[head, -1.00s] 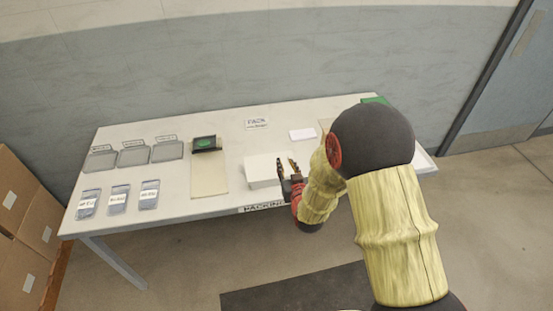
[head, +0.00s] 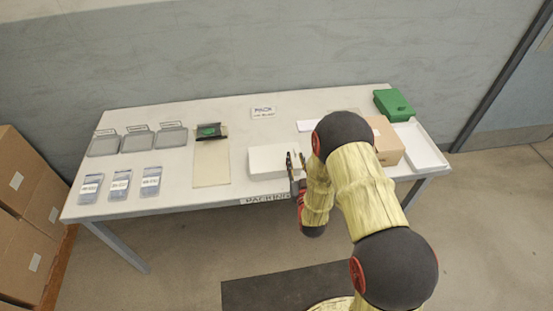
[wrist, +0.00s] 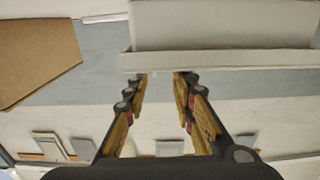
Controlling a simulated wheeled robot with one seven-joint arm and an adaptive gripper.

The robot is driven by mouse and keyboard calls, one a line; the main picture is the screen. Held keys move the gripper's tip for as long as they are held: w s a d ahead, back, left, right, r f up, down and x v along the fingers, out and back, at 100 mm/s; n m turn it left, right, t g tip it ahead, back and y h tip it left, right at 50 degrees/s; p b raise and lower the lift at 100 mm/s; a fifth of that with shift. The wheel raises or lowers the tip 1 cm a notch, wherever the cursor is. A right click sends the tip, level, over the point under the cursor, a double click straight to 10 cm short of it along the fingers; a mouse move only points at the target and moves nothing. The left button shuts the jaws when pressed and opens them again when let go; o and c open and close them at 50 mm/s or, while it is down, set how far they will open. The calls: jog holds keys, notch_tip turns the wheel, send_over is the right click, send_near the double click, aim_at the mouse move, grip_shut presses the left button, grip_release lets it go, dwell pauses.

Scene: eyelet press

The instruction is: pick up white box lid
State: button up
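A closed-looking white box (head: 270,163) lies near the front edge of the table, left of my gripper (head: 296,160). In the wrist view its white body (wrist: 225,25) fills the top, and a wider white rim strip (wrist: 220,60), which looks like the lid, runs along the lower side. My gripper (wrist: 160,76) is open and empty, with its fingertips near that rim. I cannot tell whether they touch it. In the head view the fingers are upright at the box's right end.
A shallow white tray (head: 421,148), a brown carton (head: 385,142) and a green box (head: 394,104) stand at the table's right end. A tan mat (head: 210,165) lies left of the white box. Grey trays (head: 138,139) and labelled packets (head: 119,185) are farther left.

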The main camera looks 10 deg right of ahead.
jog(key=shift+w+d+f+b, duration=0.1)
jog(key=shift+w+b, duration=0.15)
jog(key=shift+w, duration=0.65)
jog(key=shift+w+d+r+b, duration=0.15)
jog(key=shift+w+b, duration=0.15)
jog(key=shift+w, duration=0.6)
jog(key=shift+w+d+f+b, duration=0.15)
jog(key=shift+w+b, duration=0.1)
jog(key=shift+w, duration=0.65)
jog(key=shift+c, duration=1.3)
jog(key=c, duration=0.4)
grip_shut()
